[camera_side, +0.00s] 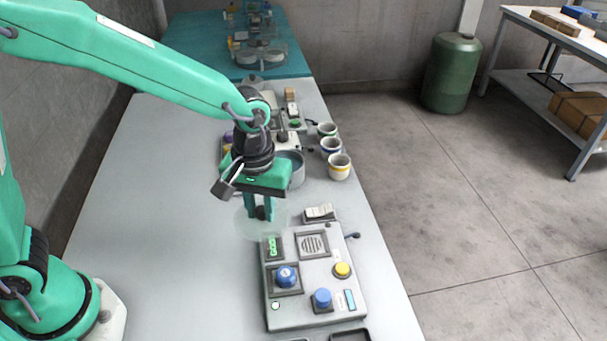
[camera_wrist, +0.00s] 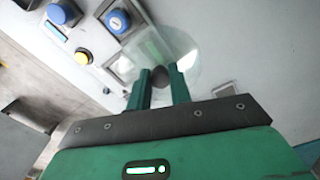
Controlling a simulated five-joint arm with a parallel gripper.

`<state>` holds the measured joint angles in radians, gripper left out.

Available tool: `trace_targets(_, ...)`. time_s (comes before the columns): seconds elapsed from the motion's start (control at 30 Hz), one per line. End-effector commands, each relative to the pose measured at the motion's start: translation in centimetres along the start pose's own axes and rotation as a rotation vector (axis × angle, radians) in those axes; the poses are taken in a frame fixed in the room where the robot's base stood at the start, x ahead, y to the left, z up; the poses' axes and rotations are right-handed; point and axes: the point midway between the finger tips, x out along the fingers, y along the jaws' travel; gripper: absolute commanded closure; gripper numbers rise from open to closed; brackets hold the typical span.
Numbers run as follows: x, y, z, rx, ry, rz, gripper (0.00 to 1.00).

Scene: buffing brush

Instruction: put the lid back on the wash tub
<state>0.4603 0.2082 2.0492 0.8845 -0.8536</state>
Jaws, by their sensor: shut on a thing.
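My gripper (camera_side: 260,208) is shut on the dark knob of a clear round lid (camera_side: 246,226). The lid is see-through and hard to make out against the grey table. In the wrist view the knob (camera_wrist: 159,76) sits between the two green fingers, with the lid (camera_wrist: 186,48) spread around it. The wash tub (camera_side: 296,170) stands just behind my gripper, partly hidden by it. Its top looks open, with bluish water inside. The lid is in front of the tub and apart from it. I cannot tell whether the lid touches the table.
A control panel (camera_side: 318,312) with blue and yellow knobs lies in front of the lid. Several cups, one of them yellow-banded (camera_side: 339,167), stand right of the tub near the table's edge. A small switch box (camera_side: 320,212) sits behind the panel. The table's left side is clear.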

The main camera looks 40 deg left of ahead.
Motion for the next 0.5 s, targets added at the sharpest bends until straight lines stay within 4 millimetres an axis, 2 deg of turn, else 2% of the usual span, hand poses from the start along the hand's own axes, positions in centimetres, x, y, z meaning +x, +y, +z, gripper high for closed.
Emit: trace_targets(0.5, -0.01, 0.08, -0.37, -0.007, 0.000, 0.000, 1.00)
